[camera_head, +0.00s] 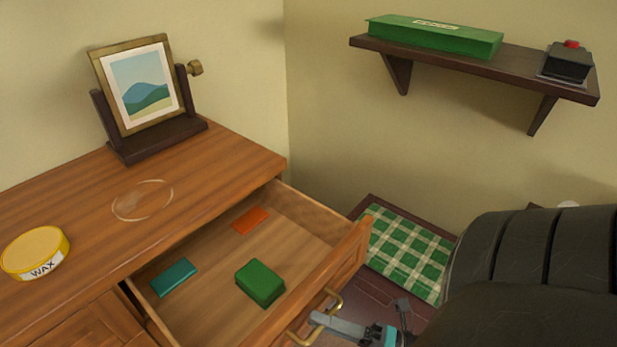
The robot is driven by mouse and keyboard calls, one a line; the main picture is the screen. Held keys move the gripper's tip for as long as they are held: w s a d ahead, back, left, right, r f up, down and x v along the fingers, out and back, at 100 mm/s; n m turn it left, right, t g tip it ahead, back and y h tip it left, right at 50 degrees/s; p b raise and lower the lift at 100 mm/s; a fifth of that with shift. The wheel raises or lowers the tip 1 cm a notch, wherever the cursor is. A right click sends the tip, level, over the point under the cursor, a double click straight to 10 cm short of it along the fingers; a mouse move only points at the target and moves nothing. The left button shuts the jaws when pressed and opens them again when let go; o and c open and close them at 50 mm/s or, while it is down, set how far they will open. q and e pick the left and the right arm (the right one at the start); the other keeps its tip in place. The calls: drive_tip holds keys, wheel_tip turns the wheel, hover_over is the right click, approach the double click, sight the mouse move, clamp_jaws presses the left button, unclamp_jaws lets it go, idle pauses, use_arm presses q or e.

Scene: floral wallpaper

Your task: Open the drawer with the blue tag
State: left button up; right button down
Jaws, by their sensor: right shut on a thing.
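A wooden drawer (297,240) stands well pulled out of the dresser (85,220). Its front panel carries a brass handle (297,338) at the lower middle of the view. My right gripper (324,318) is at this handle and shut on it; its arm comes in from the right. Inside the drawer lie a dark green block (260,283), a flat teal piece (173,277) and a flat orange piece (250,220). No blue tag shows; the outer face of the drawer front is mostly turned away. My left gripper is out of view.
A yellow wax tin (35,252) and a framed picture on a stand (142,85) are on the dresser top. A wall shelf (480,69) holds a green box (435,37) and a black box with a red button (568,62). A green checked cloth (405,252) lies lower right.

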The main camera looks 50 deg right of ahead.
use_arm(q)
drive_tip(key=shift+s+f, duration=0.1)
use_arm(e)
drive_tip(key=shift+s, duration=0.4)
drive_tip(key=c, duration=0.9)
unclamp_jaws()
drive_tip(key=shift+o, duration=0.2)
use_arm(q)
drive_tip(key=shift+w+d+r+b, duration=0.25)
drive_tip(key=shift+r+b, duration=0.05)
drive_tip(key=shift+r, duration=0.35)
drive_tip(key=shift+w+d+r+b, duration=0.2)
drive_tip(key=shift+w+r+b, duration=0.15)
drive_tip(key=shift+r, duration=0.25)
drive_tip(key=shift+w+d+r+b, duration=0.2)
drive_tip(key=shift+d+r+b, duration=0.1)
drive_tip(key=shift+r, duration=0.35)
use_arm(e)
drive_tip(key=v, duration=1.5)
drive_tip(key=shift+d, duration=0.15)
drive_tip(key=shift+f, duration=0.15)
